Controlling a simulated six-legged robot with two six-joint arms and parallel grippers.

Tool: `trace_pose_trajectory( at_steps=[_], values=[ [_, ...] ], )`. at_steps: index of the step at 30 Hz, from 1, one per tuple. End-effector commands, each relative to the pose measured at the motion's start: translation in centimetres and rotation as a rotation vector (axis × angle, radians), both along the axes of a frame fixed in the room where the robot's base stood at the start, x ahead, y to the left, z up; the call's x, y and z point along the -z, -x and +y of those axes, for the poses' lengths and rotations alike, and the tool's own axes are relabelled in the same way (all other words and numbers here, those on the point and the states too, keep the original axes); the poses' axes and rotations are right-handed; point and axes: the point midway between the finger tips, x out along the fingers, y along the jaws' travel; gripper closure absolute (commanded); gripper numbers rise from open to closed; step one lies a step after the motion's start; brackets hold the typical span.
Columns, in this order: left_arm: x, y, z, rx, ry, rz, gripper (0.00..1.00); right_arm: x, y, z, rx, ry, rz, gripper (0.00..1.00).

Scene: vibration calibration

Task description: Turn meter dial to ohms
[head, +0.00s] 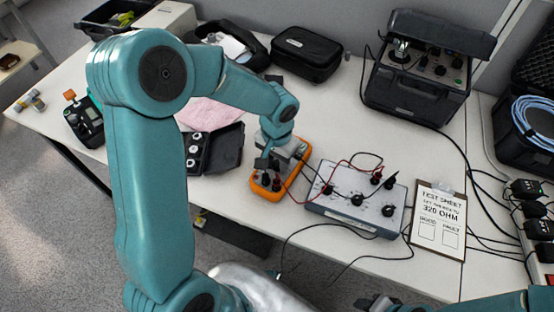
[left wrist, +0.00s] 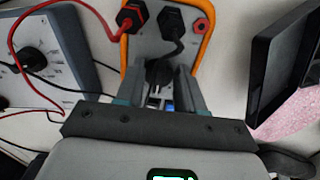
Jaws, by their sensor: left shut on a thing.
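The orange-edged meter (head: 257,189) lies on the table near the middle of the head view. In the left wrist view the meter (left wrist: 190,52) shows its grey face, with a red plug (left wrist: 130,17) and a black plug (left wrist: 171,22) in its sockets. My left gripper (head: 268,163) reaches down over the meter. In the left wrist view its fingers (left wrist: 171,82) are shut on the black meter dial (left wrist: 159,72), one on each side. The dial's markings and pointer are hidden, so its setting cannot be read. My right gripper (head: 376,302) is only partly visible at the bottom edge.
Right of the meter stands a grey knob box (head: 340,210) with red and black leads running to it. A test sheet clipboard (head: 438,222) reading 320 OHM lies further right. An open black case (head: 226,150) and pink cloth (head: 205,113) lie left of the meter.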

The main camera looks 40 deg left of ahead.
Motion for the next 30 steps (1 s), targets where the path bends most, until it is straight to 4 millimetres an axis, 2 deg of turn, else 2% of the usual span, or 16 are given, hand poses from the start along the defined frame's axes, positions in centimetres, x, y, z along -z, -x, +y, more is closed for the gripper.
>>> trace_pose_trajectory(
  at_steps=[8,9,10,18,22,26,30],
  values=[
    [-0.1,-0.1,0.0,-0.001,0.0,-0.003,0.93,0.0,0.0,0.0,0.0,0.0,0.0,0.57],
    [-0.1,-0.1,0.0,-0.001,0.0,-0.003,0.49,0.0,0.0,0.0,0.0,0.0,0.0,0.57],
    [-0.1,-0.1,0.0,-0.001,0.0,-0.003,0.4,0.0,0.0,0.0,0.0,0.0,0.0,0.57],
    [-0.1,0.0,0.0,-0.001,0.0,-0.001,0.38,0.0,0.0,0.0,0.0,0.0,0.0,0.57],
    [-0.9,-0.1,0.0,-0.002,-0.002,-0.003,0.38,-0.1,0.0,0.0,0.0,0.0,0.0,0.57],
    [-3.4,-0.1,0.0,-0.001,-0.001,-0.007,0.38,-0.4,0.0,0.0,0.0,0.0,0.0,0.57],
    [-7.3,-0.2,0.0,-0.002,-0.001,-0.009,0.38,-0.8,0.0,0.0,0.0,0.0,0.0,0.57]
  ],
)
